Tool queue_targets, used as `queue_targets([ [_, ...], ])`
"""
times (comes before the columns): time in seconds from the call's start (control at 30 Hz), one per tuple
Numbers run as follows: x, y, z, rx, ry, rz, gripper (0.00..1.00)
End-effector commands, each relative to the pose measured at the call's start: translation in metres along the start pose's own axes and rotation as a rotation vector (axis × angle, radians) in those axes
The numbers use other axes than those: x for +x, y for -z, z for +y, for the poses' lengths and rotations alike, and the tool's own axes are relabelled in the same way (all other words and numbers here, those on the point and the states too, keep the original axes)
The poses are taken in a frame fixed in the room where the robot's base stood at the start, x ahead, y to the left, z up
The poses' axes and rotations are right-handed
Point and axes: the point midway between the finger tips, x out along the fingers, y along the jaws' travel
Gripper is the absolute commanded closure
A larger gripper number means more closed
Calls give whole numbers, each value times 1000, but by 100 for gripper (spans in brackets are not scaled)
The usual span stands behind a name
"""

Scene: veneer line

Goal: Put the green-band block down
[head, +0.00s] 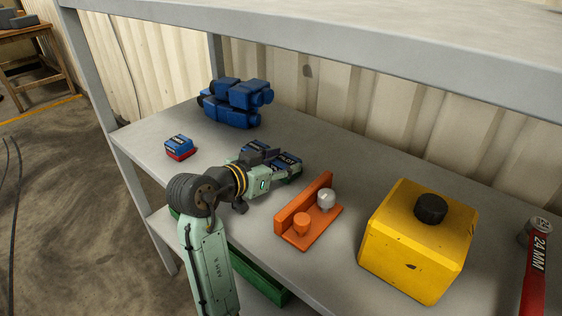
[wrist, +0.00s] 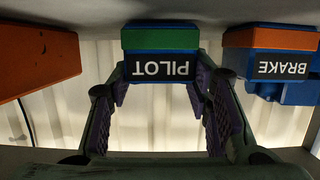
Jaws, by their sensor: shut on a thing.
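The green-band block (head: 288,162) is blue with a green band and a PILOT label. It also shows in the wrist view (wrist: 160,68), centred between the fingers, label upside down. My gripper (head: 273,164) is shut on it; the fingers in the wrist view (wrist: 160,90) press its two sides. The block looks level, its green band close to the grey shelf (head: 345,285). I cannot tell whether it touches the shelf. My gripper hides part of the block in the head view.
A blue BRAKE block with an orange band (wrist: 270,50) stands just beside the held block. An orange bracket (head: 310,205) with two knobs is on the other side. A red-band block (head: 179,147), blue stacked parts (head: 235,103) and a yellow box (head: 415,245) stand on the shelf.

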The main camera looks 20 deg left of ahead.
Motion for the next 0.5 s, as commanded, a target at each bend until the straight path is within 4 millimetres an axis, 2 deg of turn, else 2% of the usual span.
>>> queue_targets([
  [0.2, 0, 1, 0, 2, 1, 3, 100],
  [0.5, 3, -10, 0, -1, 0, 0, 100],
])
